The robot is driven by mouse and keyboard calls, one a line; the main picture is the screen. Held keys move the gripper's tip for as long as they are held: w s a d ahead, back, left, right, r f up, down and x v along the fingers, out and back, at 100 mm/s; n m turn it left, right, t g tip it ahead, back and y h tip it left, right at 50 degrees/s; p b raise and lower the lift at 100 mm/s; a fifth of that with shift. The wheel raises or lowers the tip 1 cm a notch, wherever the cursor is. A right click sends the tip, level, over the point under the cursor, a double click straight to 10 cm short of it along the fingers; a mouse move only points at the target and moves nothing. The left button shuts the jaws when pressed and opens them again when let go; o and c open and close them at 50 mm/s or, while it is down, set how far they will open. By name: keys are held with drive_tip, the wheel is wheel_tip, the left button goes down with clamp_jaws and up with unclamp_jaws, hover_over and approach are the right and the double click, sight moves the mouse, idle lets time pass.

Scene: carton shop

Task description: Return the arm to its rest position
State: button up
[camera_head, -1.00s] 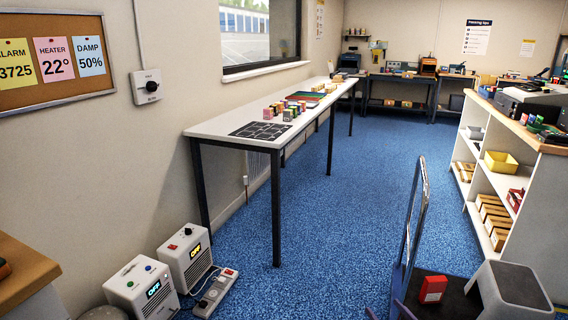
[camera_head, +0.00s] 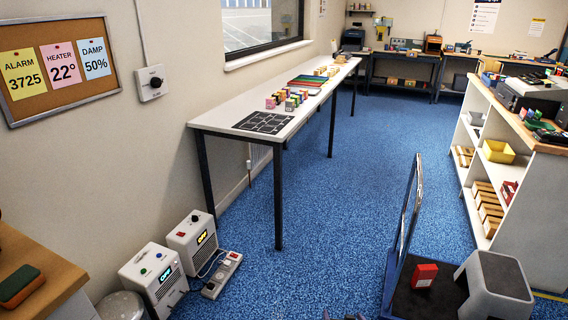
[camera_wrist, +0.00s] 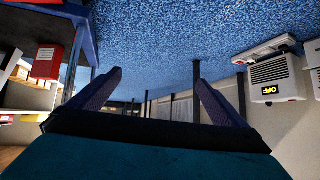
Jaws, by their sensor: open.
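My gripper (camera_wrist: 160,85) shows in the wrist view with its two purple fingers spread wide apart. Nothing is between the fingers. The wrist view is upside down, with the blue floor at the top. In the head view only small dark tips show at the bottom edge, probably my gripper; the rest of the arm is out of view there.
A trolley (camera_head: 414,300) with a red box (camera_head: 425,275) stands front right beside a grey step stool (camera_head: 495,285). A long white table (camera_head: 225,122) runs along the left wall. Two white devices (camera_head: 153,278) and a power strip (camera_head: 222,274) sit on the floor. Blue floor between is clear.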

drive_tip(key=s+a+g+p, duration=0.1)
drive_tip(key=s+a+g, duration=0.2)
drive_tip(key=s, duration=1.5)
drive_tip(key=s+a+n+g+p, duration=0.1)
drive_tip(key=s+a+g, duration=0.2)
drive_tip(key=s+g, duration=0.9)
drive_tip(key=s+f, duration=0.1)
drive_tip(key=s, duration=0.5)
drive_tip(key=shift+g+y, duration=0.3)
drive_tip(key=shift+s, duration=0.1)
